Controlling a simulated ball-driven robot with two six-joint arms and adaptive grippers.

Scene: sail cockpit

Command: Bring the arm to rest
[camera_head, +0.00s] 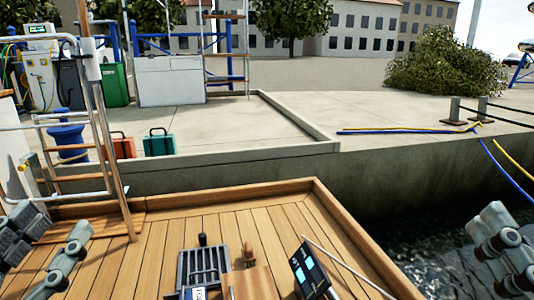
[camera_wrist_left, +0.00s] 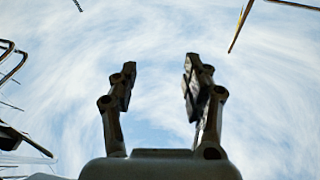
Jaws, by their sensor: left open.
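My left gripper (camera_head: 57,226) is at the lower left of the head view, in front of the wooden deck and the ladder. In the left wrist view my left gripper (camera_wrist_left: 157,75) points up with its two dark fingers apart. Only cloudy sky shows between them, so it is empty. Part of my right gripper (camera_head: 498,245) shows at the right edge of the head view, above the water. It is partly cut off, and its jaw opening cannot be made out.
The wooden deck (camera_head: 160,255) has a raised rim. A dark crate-like box (camera_head: 203,266) and a tilted dark panel (camera_head: 310,270) stand at its front. A ladder (camera_head: 108,150) rises at left. Beyond lies the concrete quay (camera_head: 240,125) with an orange case (camera_head: 122,146) and a teal case (camera_head: 159,143).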

